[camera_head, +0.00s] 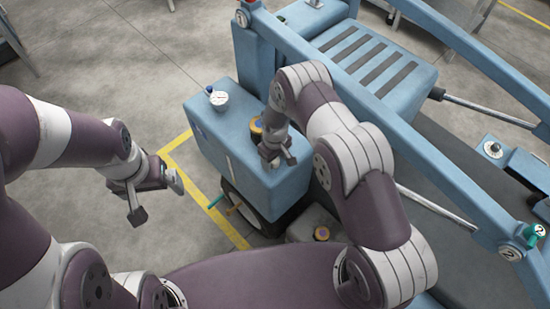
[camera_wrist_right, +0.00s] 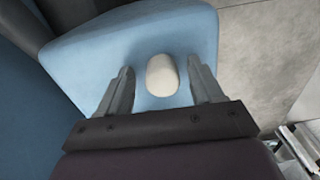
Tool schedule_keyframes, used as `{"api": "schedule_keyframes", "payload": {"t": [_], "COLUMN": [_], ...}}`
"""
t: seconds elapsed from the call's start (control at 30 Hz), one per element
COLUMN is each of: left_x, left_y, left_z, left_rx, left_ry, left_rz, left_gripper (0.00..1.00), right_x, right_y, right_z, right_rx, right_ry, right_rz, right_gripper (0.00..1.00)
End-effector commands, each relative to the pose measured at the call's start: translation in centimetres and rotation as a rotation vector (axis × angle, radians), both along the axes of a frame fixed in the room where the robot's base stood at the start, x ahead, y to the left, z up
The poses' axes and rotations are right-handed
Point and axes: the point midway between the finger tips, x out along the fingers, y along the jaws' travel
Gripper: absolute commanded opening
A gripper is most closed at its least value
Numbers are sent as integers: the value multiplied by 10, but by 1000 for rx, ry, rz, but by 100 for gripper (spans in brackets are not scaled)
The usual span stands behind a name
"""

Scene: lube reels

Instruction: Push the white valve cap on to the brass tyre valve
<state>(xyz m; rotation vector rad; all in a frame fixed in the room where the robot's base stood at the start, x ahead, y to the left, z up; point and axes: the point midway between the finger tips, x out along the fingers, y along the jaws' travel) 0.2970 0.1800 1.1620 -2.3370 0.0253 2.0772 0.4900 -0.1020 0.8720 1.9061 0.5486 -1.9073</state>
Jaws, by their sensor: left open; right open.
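A white rounded cap (camera_wrist_right: 162,75) shows on the blue surface in the right wrist view, between the two fingers in the picture. My right gripper (camera_head: 278,158) is open over the blue box top, its fingers apart from the cap on both sides. I cannot tell how deep the cap sits between them. In the head view the cap is not visible, hidden by my right gripper. A small brass-coloured stem (camera_head: 235,209) sticks out by the dark wheel; it may be the tyre valve. My left gripper (camera_head: 160,203) is open and empty over the floor, left of the box.
The blue box (camera_head: 215,140) carries a white gauge (camera_head: 218,100) and a dark, orange-topped knob (camera_head: 256,126) near my right gripper. A teal stem (camera_head: 215,201) is beside the brass one. Blue rails stand at the right. The floor at the left, with a yellow line, is clear.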

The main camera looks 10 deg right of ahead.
Motion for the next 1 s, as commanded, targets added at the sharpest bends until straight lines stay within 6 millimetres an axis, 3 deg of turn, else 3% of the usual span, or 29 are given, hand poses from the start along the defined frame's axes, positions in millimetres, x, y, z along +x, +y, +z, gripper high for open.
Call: {"api": "schedule_keyframes", "payload": {"t": [0.13, 0.17, 0.3, 0.33, 0.73, 0.93, 1.0], "left_x": [0, 0, 0, 0, 0, 0, 0], "left_y": [0, 0, 0, 0, 0, 0, 0], "left_z": [-1, -1, -1, -1, -5, -23, -24], "left_rx": [0, 0, 0, 0, 0, 0, 0], "left_ry": [0, 0, 0, 0, 0, 0, 1], "left_rz": [0, 0, 0, 0, 0, 0, 0], "left_gripper": [98, 98, 98, 98, 98, 98, 98], "right_x": [0, 0, 0, 0, 1, 2, -16], "right_y": [0, 0, 0, 0, 0, 0, 3], "right_z": [0, 0, 0, 0, 6, 38, 48], "right_rx": [1, 1, 1, 0, 0, 1, -1], "right_ry": [-1, -1, -1, 0, -2, -6, 1], "right_rz": [0, 0, 0, 0, 0, 0, 1], "right_gripper": [66, 59, 14, 8, 7, 7, 7]}}
